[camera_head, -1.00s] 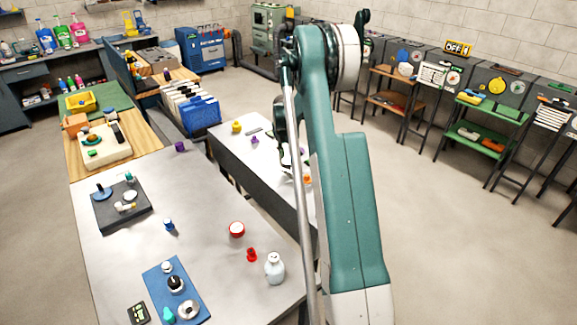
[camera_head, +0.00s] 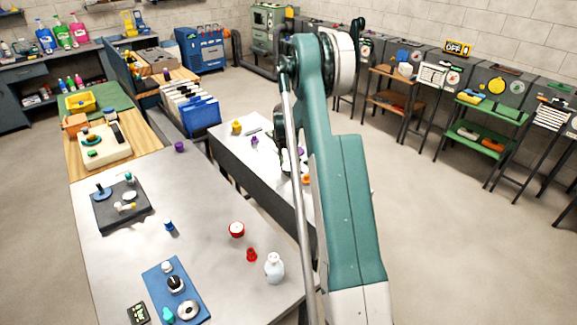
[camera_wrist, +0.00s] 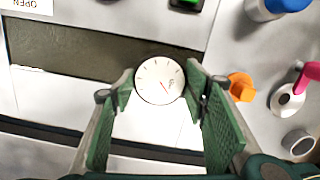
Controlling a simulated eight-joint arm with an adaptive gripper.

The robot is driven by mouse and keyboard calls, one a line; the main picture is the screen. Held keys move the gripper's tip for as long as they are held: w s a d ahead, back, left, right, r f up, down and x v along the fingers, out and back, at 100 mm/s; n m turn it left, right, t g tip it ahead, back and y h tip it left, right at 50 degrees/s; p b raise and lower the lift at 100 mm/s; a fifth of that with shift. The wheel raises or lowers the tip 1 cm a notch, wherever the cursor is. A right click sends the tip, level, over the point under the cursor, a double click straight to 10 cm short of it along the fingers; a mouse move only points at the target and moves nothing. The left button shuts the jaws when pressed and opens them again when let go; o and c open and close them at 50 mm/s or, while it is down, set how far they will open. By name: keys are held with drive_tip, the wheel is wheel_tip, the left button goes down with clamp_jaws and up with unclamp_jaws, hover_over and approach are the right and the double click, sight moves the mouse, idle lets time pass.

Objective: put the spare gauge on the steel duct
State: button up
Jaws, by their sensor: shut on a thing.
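In the wrist view, a round white gauge (camera_wrist: 159,81) with a thin red needle sits between the two green-padded fingers of my gripper (camera_wrist: 160,88). The fingertips press on its left and right sides, and its dial faces the camera. Below it is a pale grey metal surface (camera_wrist: 110,22) with a long dark strip (camera_wrist: 70,50) across it. I cannot tell for certain whether this surface is the steel duct. In the head view my own arm hides most of the gripper and the gauge.
In the wrist view, an orange piece (camera_wrist: 241,87), a white ring with a pink part (camera_wrist: 288,101) and a blue-topped jar (camera_wrist: 268,8) stand to the right. In the head view, a grey table (camera_head: 190,200) holds a blue mat (camera_head: 155,275) and a white bottle (camera_head: 274,268).

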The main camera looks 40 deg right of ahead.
sight(286, 168)
drive_tip(key=shift+f, duration=0.1)
drive_tip(key=o, duration=0.9)
drive_tip(key=shift+o, duration=0.2)
wheel_tip(286, 168, up, 12)
drive_tip(key=a, duration=0.1)
drive_tip(key=shift+s+a, duration=0.15)
drive_tip(key=shift+a, duration=0.05)
idle(0.4)
